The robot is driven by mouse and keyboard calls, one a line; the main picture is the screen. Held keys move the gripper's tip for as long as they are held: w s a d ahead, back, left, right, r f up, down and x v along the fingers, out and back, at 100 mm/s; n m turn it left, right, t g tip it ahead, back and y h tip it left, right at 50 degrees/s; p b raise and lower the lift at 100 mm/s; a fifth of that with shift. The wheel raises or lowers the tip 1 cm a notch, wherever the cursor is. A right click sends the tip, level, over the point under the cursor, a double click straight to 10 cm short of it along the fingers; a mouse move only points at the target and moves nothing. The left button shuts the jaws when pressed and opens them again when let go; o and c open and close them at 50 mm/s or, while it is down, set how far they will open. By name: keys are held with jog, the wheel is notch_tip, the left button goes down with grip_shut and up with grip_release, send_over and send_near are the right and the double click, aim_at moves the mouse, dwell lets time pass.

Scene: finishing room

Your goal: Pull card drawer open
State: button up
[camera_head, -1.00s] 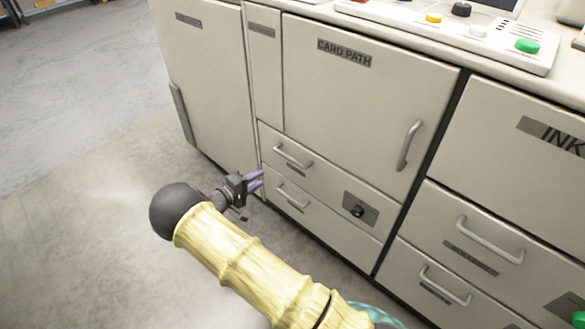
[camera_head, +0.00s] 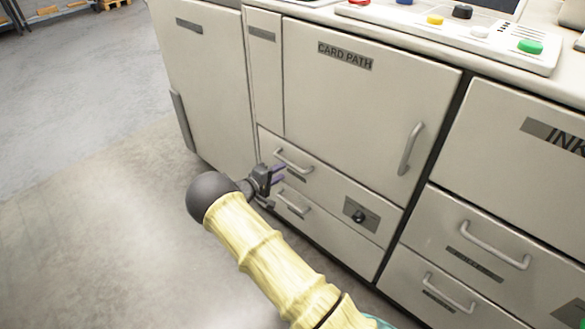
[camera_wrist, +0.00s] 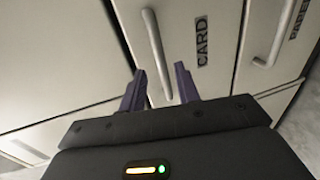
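The card drawer (camera_head: 325,183) is the upper of two small drawers below the CARD PATH door, and its front is flush and shut. Its bar handle (camera_head: 294,161) is grey; in the wrist view the handle (camera_wrist: 154,42) runs lengthwise beside the CARD label (camera_wrist: 202,40). My gripper (camera_head: 280,174) is at the front of this drawer, just below the handle in the head view. In the wrist view my gripper (camera_wrist: 161,70) is open, its purple fingers on either side of the handle's near end in the picture. I cannot tell whether they touch it.
The lower drawer's handle (camera_head: 293,204) is close below my gripper. The CARD PATH door (camera_head: 360,105) with a vertical handle is above. A lock plate (camera_head: 360,215) is on the card drawer's right. INK drawers stand at right. Open floor (camera_head: 110,220) lies left.

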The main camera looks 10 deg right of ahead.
aim_at(291, 166)
jog(key=b+x, duration=0.1)
jog(key=x, duration=0.6)
jog(key=shift+w+d, duration=0.1)
jog(key=shift+d, duration=0.05)
grip_shut()
